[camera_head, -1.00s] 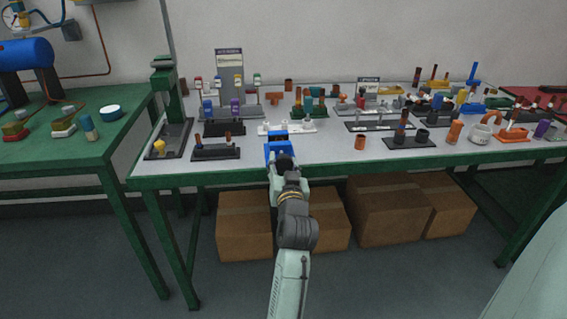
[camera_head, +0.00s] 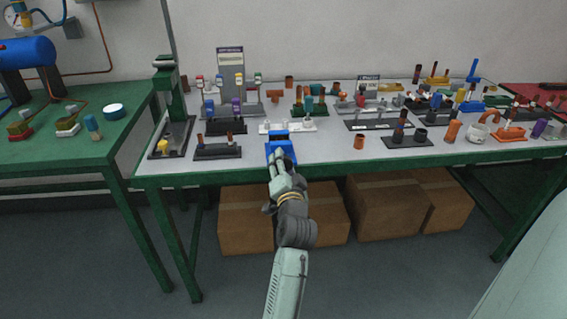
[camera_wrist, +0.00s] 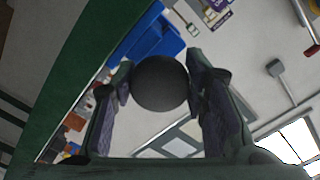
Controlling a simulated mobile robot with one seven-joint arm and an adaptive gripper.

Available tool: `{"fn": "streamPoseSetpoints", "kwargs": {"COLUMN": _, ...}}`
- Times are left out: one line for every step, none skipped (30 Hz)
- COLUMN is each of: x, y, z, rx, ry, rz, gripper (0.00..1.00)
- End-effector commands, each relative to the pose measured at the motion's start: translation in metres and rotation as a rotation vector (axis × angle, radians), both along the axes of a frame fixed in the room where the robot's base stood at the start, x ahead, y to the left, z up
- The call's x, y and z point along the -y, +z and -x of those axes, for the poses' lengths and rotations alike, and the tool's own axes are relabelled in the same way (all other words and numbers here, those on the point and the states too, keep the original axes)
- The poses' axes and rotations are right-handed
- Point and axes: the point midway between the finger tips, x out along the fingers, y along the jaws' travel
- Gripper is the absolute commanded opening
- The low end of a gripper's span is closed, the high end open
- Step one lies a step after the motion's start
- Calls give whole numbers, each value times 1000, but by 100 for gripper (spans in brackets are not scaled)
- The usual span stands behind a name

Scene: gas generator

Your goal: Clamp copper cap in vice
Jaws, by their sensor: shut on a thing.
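The blue vice (camera_head: 281,143) stands at the front edge of the grey-topped bench. It also shows in the wrist view (camera_wrist: 150,40), behind a dark round knob (camera_wrist: 160,83). My gripper (camera_head: 280,161) is at the front of the vice. In the wrist view its two fingers stand on either side of the knob and are shut on it. In the head view my gripper hides the knob. I cannot make out a copper cap in the vice jaws. A small copper-coloured cylinder (camera_head: 359,142) stands on the bench to the right of the vice.
A white rack (camera_head: 287,127) stands just behind the vice. Black racks with copper pieces stand to the left (camera_head: 217,151) and right (camera_head: 407,140). A green press (camera_head: 174,105) stands at the left end. Cardboard boxes (camera_head: 246,220) lie under the bench.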

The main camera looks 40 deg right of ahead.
Motion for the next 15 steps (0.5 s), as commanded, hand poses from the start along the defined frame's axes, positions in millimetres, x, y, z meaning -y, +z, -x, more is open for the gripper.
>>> {"fn": "streamPoseSetpoints", "kwargs": {"x": 0, "y": 0, "z": 0, "rx": 4, "ry": -1, "rz": -6, "gripper": 12}}
{"fn": "streamPoseSetpoints", "kwargs": {"x": 0, "y": 0, "z": 0, "rx": 5, "ry": -1, "rz": -8, "gripper": 12}}
{"fn": "streamPoseSetpoints", "kwargs": {"x": 0, "y": 0, "z": 0, "rx": 6, "ry": -1, "rz": -10, "gripper": 12}}
{"fn": "streamPoseSetpoints", "kwargs": {"x": 0, "y": 0, "z": 0, "rx": 7, "ry": -1, "rz": -12, "gripper": 12}}
{"fn": "streamPoseSetpoints", "kwargs": {"x": 0, "y": 0, "z": 0, "rx": 8, "ry": -1, "rz": -13, "gripper": 12}}
{"fn": "streamPoseSetpoints", "kwargs": {"x": 0, "y": 0, "z": 0, "rx": 8, "ry": -1, "rz": -14, "gripper": 12}}
{"fn": "streamPoseSetpoints", "kwargs": {"x": 0, "y": 0, "z": 0, "rx": 8, "ry": -1, "rz": -14, "gripper": 12}}
{"fn": "streamPoseSetpoints", "kwargs": {"x": 0, "y": 0, "z": 0, "rx": 8, "ry": -1, "rz": -14, "gripper": 12}}
{"fn": "streamPoseSetpoints", "kwargs": {"x": 0, "y": 0, "z": 0, "rx": 8, "ry": -1, "rz": -14, "gripper": 12}}
{"fn": "streamPoseSetpoints", "kwargs": {"x": 0, "y": 0, "z": 0, "rx": 8, "ry": -1, "rz": -14, "gripper": 12}}
{"fn": "streamPoseSetpoints", "kwargs": {"x": 0, "y": 0, "z": 0, "rx": 8, "ry": -1, "rz": -14, "gripper": 12}}
{"fn": "streamPoseSetpoints", "kwargs": {"x": 1, "y": 0, "z": 0, "rx": 8, "ry": -1, "rz": -13, "gripper": 12}}
{"fn": "streamPoseSetpoints", "kwargs": {"x": 1, "y": 0, "z": 0, "rx": 8, "ry": -1, "rz": -13, "gripper": 12}}
{"fn": "streamPoseSetpoints", "kwargs": {"x": 1, "y": 0, "z": 0, "rx": 8, "ry": -1, "rz": -13, "gripper": 12}}
{"fn": "streamPoseSetpoints", "kwargs": {"x": 1, "y": 0, "z": 0, "rx": 8, "ry": -1, "rz": -13, "gripper": 41}}
